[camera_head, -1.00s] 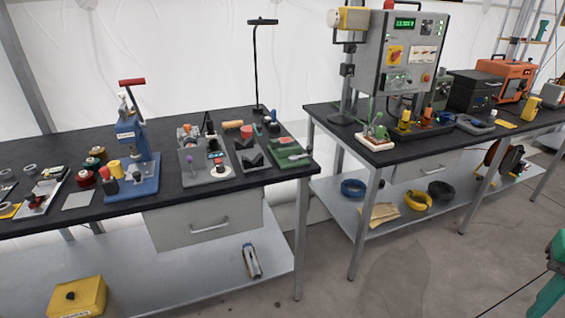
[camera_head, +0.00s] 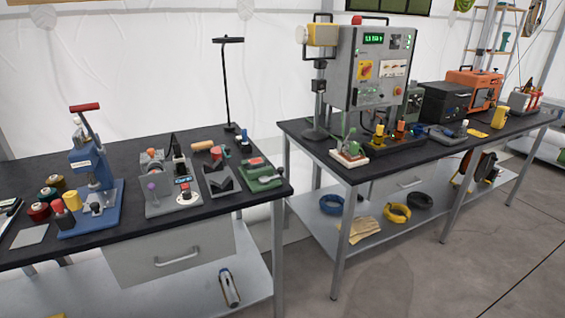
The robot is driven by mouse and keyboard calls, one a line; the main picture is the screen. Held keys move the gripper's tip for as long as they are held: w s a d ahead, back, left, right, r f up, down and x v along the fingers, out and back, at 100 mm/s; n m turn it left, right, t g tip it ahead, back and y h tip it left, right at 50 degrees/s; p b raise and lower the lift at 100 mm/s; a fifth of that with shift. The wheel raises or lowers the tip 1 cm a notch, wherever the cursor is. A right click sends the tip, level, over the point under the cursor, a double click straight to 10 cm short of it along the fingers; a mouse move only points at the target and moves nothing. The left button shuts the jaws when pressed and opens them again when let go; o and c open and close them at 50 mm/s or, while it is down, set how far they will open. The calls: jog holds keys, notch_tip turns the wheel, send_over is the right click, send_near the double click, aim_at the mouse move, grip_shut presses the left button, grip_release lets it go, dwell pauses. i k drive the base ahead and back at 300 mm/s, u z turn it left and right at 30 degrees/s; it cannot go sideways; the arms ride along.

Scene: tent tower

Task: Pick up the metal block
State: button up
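No object is plainly marked as the metal block, so I cannot tell for certain which one it is. A grey block with a dark V-shaped notch (camera_head: 220,179) lies on the left black-topped bench (camera_head: 130,236), near its right end. A grey metal fixture (camera_head: 163,197) with a purple knob stands just left of it. A green device with a red top (camera_head: 262,178) sits to its right. My gripper is not in view.
A blue press with a red handle (camera_head: 92,180) stands on the left bench beside several spools. A thin black lamp (camera_head: 226,90) stands behind. The right bench (camera_head: 345,176) holds a grey control cabinet (camera_head: 375,70). Grey floor (camera_head: 400,270) lies open at the front right.

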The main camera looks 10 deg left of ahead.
aim_at(255, 164)
jog(key=u, duration=0.1)
jog(key=i, duration=1)
jog(key=u, duration=0.1)
